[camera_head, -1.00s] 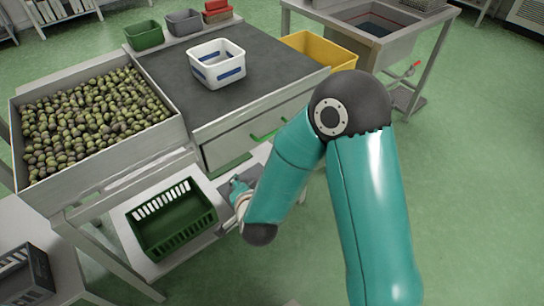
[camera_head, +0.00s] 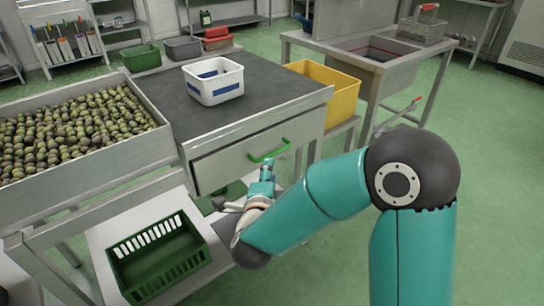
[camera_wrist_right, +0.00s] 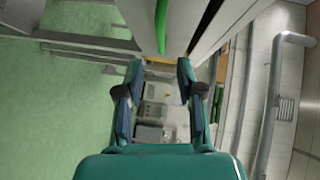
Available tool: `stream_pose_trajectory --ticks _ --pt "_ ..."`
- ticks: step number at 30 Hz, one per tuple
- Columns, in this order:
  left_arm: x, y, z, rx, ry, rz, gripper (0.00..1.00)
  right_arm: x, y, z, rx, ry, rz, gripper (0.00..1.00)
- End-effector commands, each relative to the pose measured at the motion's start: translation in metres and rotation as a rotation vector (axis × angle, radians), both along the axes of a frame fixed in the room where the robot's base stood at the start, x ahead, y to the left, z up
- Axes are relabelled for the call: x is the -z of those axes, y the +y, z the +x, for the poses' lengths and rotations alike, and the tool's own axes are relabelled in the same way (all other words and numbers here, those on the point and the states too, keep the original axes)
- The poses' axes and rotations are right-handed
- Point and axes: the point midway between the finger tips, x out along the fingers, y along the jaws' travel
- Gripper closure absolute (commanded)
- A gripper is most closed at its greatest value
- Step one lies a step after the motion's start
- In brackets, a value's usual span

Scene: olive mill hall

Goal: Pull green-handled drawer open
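The drawer (camera_head: 225,166) has a pale grey front under the dark-topped bench and looks shut. Its green handle (camera_head: 268,151) is a bar on the right part of that front. My right gripper (camera_head: 267,172) is just below the handle in the head view, seen small and partly behind its own wrist. In the right wrist view my right gripper (camera_wrist_right: 160,72) has its two fingers wide apart with nothing between them. The green handle (camera_wrist_right: 161,27) shows there at the top, beyond the fingertips and not between them. My left gripper is not in view.
A white bin (camera_head: 214,88) stands on the bench top. A crate of olives (camera_head: 150,148) is at left, a green basket (camera_head: 190,262) on the shelf below. A yellow bin (camera_head: 343,100) and a sink table (camera_head: 398,68) are at right. Green floor is free at far right.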

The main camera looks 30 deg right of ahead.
Motion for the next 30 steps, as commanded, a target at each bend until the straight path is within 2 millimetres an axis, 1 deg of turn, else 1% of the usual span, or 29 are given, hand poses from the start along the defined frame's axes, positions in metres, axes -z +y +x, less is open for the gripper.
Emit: stream_pose_trajectory --ticks 1,6,9,13,18,27,28,30 --pt "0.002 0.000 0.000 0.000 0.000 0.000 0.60 0.003 -0.010 0.008 0.006 0.001 -0.001 0.63" --pt "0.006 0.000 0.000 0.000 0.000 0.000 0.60 0.009 -0.033 0.035 0.004 0.001 -0.001 0.63" --pt "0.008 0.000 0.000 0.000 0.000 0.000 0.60 0.010 -0.044 0.049 0.003 -0.001 -0.001 0.63" --pt "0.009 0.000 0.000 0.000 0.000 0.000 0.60 0.013 -0.055 0.062 0.001 0.001 -0.002 0.63" --pt "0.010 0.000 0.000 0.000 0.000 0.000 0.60 0.014 -0.062 0.071 0.000 0.001 -0.001 0.63" --pt "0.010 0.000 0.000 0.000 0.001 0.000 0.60 0.014 -0.062 0.073 -0.003 0.001 -0.001 0.63" --pt "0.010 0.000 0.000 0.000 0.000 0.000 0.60 0.014 -0.062 0.072 -0.003 0.001 -0.001 0.66" --pt "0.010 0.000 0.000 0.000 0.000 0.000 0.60 0.014 -0.062 0.072 -0.003 0.001 -0.001 0.78"
